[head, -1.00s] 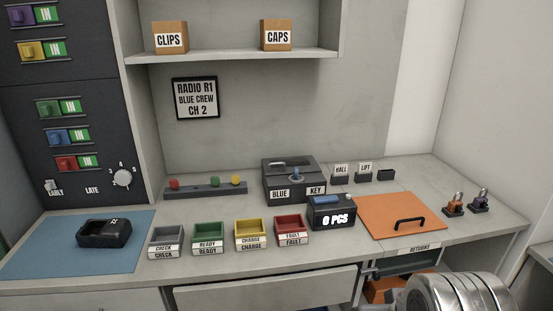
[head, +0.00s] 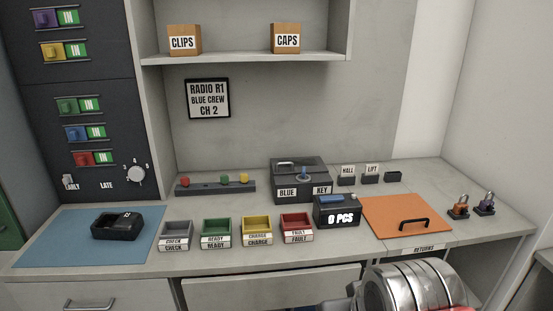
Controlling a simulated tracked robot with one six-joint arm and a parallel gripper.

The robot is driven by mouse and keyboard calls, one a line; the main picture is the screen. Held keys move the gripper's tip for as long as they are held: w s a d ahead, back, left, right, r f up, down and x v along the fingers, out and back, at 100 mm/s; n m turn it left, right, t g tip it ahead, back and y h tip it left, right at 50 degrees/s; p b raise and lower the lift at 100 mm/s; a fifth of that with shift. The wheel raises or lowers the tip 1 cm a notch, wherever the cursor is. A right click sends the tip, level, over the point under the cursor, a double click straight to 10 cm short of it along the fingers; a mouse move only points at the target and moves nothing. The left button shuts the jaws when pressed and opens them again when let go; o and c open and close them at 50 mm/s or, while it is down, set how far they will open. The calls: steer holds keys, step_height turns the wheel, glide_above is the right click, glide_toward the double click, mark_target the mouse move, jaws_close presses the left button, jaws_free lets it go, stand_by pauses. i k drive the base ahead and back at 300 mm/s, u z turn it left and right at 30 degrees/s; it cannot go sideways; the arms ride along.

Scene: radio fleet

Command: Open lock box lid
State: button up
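The lock box (head: 288,178) is a dark grey box at the back middle of the counter, with labels "BLUE" and "KEY" on its front. Its lid (head: 313,164) is closed, with a light handle on the left of the top. A small blue piece (head: 304,173) sits at the front of the lid; its exact form is too small to tell. My silver arm shows at the lower right, in front of the counter. My gripper itself is not in view.
A scale (head: 338,211) reading "0 PCS" stands close in front of the box's right side. Grey, green, yellow and red bins (head: 297,225) line the front. An orange panel with a black handle (head: 401,228) lies right.

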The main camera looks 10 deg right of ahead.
mark_target(298, 161)
steer(key=z, duration=0.05)
steer(key=i, duration=1)
steer(key=u, duration=0.05)
